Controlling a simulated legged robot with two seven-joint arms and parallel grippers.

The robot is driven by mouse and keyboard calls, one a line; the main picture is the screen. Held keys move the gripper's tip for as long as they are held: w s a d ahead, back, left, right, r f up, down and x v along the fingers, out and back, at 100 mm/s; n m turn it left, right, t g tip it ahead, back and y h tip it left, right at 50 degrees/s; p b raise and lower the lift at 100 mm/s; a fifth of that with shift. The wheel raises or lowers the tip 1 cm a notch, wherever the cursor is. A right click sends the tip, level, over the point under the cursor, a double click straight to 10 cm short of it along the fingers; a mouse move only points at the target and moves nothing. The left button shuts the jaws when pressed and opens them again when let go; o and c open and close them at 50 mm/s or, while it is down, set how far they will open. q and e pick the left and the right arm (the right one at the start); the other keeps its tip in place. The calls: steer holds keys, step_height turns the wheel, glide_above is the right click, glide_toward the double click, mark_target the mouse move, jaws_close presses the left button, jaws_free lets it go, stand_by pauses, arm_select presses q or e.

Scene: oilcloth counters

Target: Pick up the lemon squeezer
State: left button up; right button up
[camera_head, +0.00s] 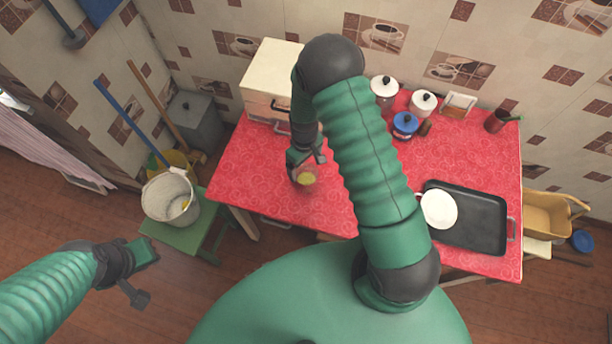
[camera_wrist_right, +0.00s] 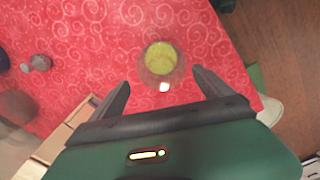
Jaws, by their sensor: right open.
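The lemon squeezer appears to be the small, round, clear-sided piece with a yellow-green middle (camera_head: 306,177), on the red counter near its front left part. In the right wrist view the squeezer (camera_wrist_right: 161,58) lies just ahead of the fingertips, roughly centred between them. My right gripper (camera_head: 307,162) is open and empty, hanging over the counter close to the squeezer and partly covering it in the head view. Its two fingers (camera_wrist_right: 162,82) stand wide apart. My left gripper (camera_head: 146,274) is open and empty, off to the left over the floor.
A black tray (camera_head: 490,238) with a white plate (camera_head: 438,209) is at the counter's right. White pots (camera_head: 383,88), a blue pot (camera_head: 404,124) and a dark red mug (camera_head: 496,121) stand at the back. A cream box (camera_head: 268,80) is back left. A bucket (camera_head: 170,198) stands on a green stool.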

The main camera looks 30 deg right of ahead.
mark_target(305, 174)
steer(key=f, duration=0.1)
steer(key=s+f+p, duration=0.1)
steer(key=a+f, duration=0.1)
steer(key=f, duration=0.1)
steer(key=shift+s+f+p, duration=0.1)
steer(key=shift+s+p, duration=0.1)
steer(key=shift+p, duration=0.1)
steer(key=shift+w+d+f, duration=0.1)
steer(key=shift+d+f, duration=0.2)
steer(key=shift+d, duration=0.15)
steer(key=shift+w+d+f, duration=0.1)
steer(key=shift+d, duration=0.05)
steer(key=shift+c, duration=0.5)
steer(key=shift+d, duration=0.1)
steer(key=shift+c, duration=2.5)
steer(key=shift+a+r, duration=0.2)
steer(key=shift+a, duration=0.3)
steer(key=c, duration=0.7)
steer(key=shift+c, duration=1.3)
arm_select(q)
steer(key=shift+s+a+r, duration=0.25)
steer(key=shift+a+r, duration=0.25)
steer(key=shift+r, duration=0.35)
arm_select(e)
steer(key=shift+d, duration=0.1)
